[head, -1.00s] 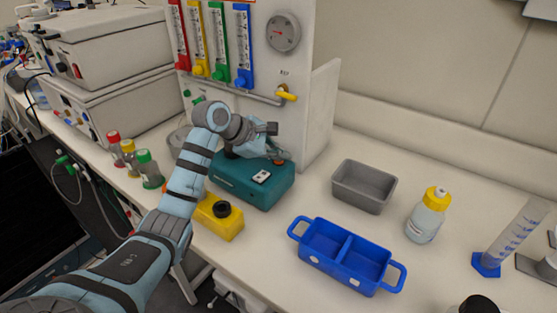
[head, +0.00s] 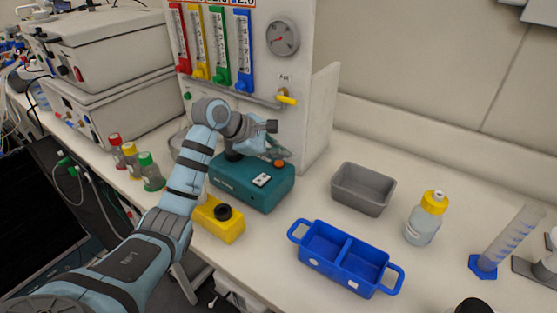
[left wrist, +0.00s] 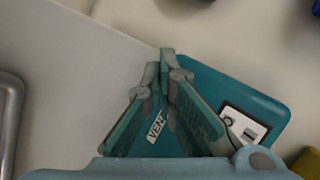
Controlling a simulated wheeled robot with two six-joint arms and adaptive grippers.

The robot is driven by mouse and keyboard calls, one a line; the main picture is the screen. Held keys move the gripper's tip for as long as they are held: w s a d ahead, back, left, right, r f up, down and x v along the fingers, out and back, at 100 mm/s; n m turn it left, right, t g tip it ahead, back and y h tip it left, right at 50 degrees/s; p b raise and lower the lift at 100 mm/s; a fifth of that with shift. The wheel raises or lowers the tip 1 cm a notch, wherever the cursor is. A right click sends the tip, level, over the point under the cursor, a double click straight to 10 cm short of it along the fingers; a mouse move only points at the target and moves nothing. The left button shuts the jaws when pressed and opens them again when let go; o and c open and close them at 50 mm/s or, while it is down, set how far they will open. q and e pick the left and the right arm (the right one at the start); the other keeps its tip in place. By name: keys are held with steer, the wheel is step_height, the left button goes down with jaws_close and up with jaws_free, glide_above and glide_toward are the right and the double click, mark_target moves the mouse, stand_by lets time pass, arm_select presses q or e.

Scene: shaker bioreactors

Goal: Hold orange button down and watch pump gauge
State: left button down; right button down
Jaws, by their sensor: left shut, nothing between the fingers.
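The teal pump box (head: 252,186) stands on the bench in front of the white panel. Its orange button (head: 279,163) shows on top near the right back edge. The round gauge (head: 283,38) is high on the panel, with a red needle pointing left; its numbers are too small to read. My left gripper (head: 282,151) is shut and empty, just above and behind the button, apparently clear of it. In the left wrist view the closed fingers (left wrist: 167,56) lie over the pump (left wrist: 225,88), beside its white switch plate (left wrist: 242,128); the button is hidden there. My right gripper is not in view.
A yellow block with a black knob (head: 218,220) stands before the pump. Capped bottles (head: 131,160) stand left. A grey tray (head: 363,190), blue divided tray (head: 346,262) and yellow-capped bottle (head: 426,220) stand right. A yellow valve handle (head: 287,99) sticks out above the gripper.

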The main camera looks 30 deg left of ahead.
mark_target(279, 165)
arm_select(q)
step_height(279, 165, up, 5)
steer(key=p, duration=0.4)
steer(key=shift+r, duration=0.1)
stand_by(0.6)
stand_by(0.7)
